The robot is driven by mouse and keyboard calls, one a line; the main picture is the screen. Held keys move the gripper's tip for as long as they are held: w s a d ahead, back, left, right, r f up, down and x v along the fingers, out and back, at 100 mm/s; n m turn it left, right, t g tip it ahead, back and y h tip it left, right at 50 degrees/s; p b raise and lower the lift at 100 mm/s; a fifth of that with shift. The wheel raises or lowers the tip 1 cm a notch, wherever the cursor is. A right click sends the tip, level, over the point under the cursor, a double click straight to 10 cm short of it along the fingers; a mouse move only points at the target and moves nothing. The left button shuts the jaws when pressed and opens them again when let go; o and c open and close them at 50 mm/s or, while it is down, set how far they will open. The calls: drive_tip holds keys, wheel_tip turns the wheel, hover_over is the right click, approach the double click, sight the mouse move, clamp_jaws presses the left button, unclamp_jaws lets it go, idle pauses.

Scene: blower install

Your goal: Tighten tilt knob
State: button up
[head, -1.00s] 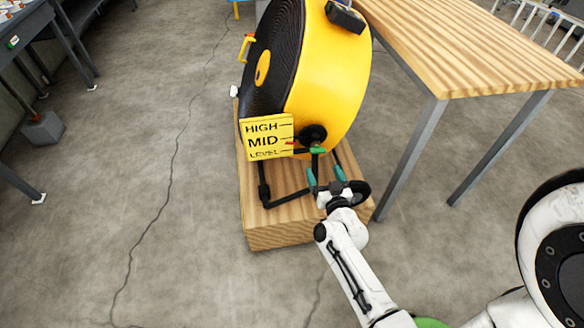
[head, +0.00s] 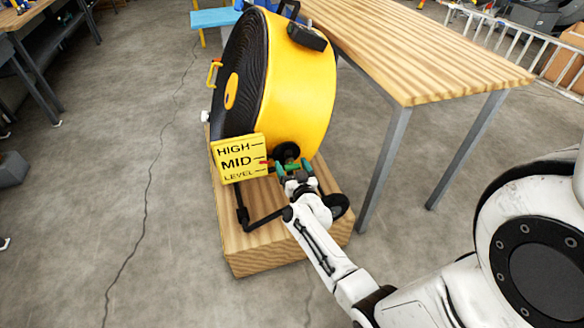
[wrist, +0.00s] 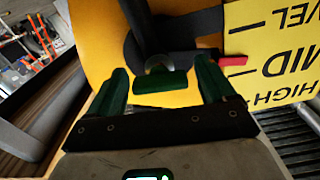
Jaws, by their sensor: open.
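The yellow blower (head: 305,95) stands tilted on a wooden block. At its lower side is the black round tilt knob (head: 285,152), with a small green bar in front of it. In the wrist view the green bar (wrist: 161,86) lies between my open fingers, with gaps on both sides, and the dark knob body (wrist: 172,28) shows behind it. My gripper (head: 294,167) is open at the knob; in the wrist view both green fingers (wrist: 162,70) reach toward it. A red pointer (wrist: 233,62) points at the yellow level sign (head: 238,159), near MID.
The wooden block (head: 262,257) carries the blower and its black tube stand (head: 262,221). A wooden table (head: 420,60) with grey legs stands close on the right. A workbench is at the far left.

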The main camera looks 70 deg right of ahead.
drive_tip(key=c, duration=1.1)
drive_tip(key=shift+o, duration=0.2)
drive_tip(key=shift+m, duration=1.1)
drive_tip(key=shift+m+b, duration=0.4)
drive_tip(key=shift+m, duration=0.8)
drive_tip(key=o, duration=1.1)
drive_tip(key=shift+c, duration=0.2)
drive_tip(key=p+v, duration=0.1)
drive_tip(key=v, duration=0.9)
drive_tip(key=shift+s+a+p, duration=0.2)
drive_tip(key=shift+a+p, duration=0.05)
drive_tip(key=shift+p, duration=0.15)
